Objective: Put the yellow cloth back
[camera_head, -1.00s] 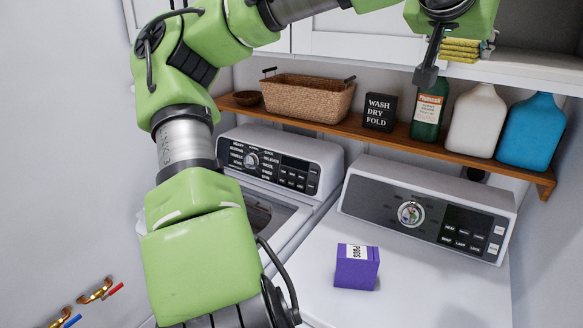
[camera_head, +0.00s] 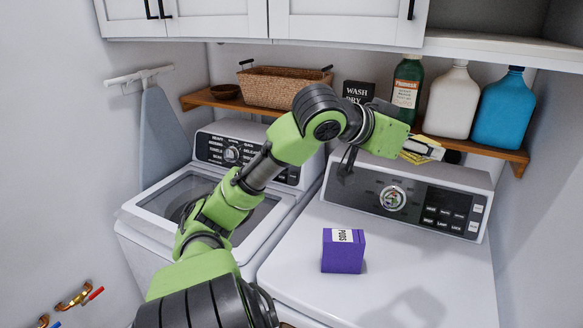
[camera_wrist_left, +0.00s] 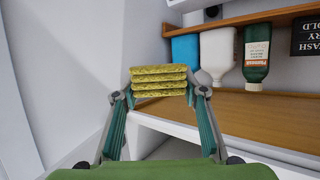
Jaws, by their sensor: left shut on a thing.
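My left gripper (camera_head: 430,150) is shut on the yellow cloth (camera_head: 413,157), a folded stack of several layers. In the head view only parts of the cloth show around the gripper, in front of the bottles and above the right machine's control panel. In the left wrist view the cloth (camera_wrist_left: 160,81) sits between the two fingertips (camera_wrist_left: 160,95). That view is upside down, with the bottles inverted. My right gripper is not in view.
A wooden shelf (camera_head: 515,160) holds a wicker basket (camera_head: 283,87), a black sign (camera_head: 358,92), a green bottle (camera_head: 406,88), a white bottle (camera_head: 449,102) and a blue bottle (camera_head: 503,108). An open white upper shelf (camera_head: 500,48) is above. A purple box (camera_head: 343,251) stands on the right machine.

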